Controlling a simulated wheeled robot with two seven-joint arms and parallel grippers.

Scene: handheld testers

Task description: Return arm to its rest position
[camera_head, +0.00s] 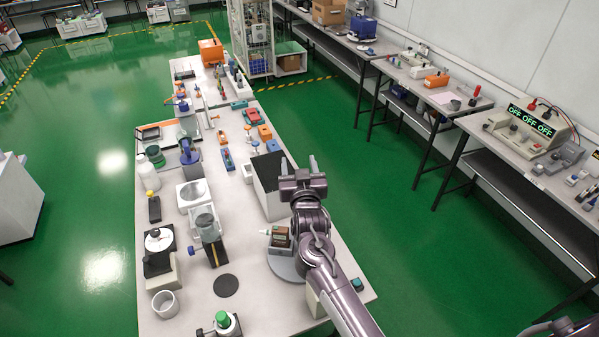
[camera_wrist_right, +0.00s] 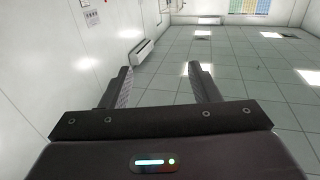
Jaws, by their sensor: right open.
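My right arm (camera_head: 328,262) comes in from the bottom of the head view and reaches over the right edge of the long white table (camera_head: 228,262). My right gripper (camera_head: 301,170) is raised above that edge, beside a dark-topped box (camera_head: 268,180). In the right wrist view the two fingers of the right gripper (camera_wrist_right: 160,88) stand well apart with nothing between them. That view points at a white wall and the ceiling panels, so the gripper faces up and away from the table. My left gripper does not show.
Under my right forearm a small device (camera_head: 280,238) stands on a round grey plate (camera_head: 287,266). A white cup (camera_head: 165,303), a black disc (camera_head: 226,285) and several instruments cover the left side. Side benches (camera_head: 520,145) run along the right wall. Green floor (camera_head: 380,200) lies clear between.

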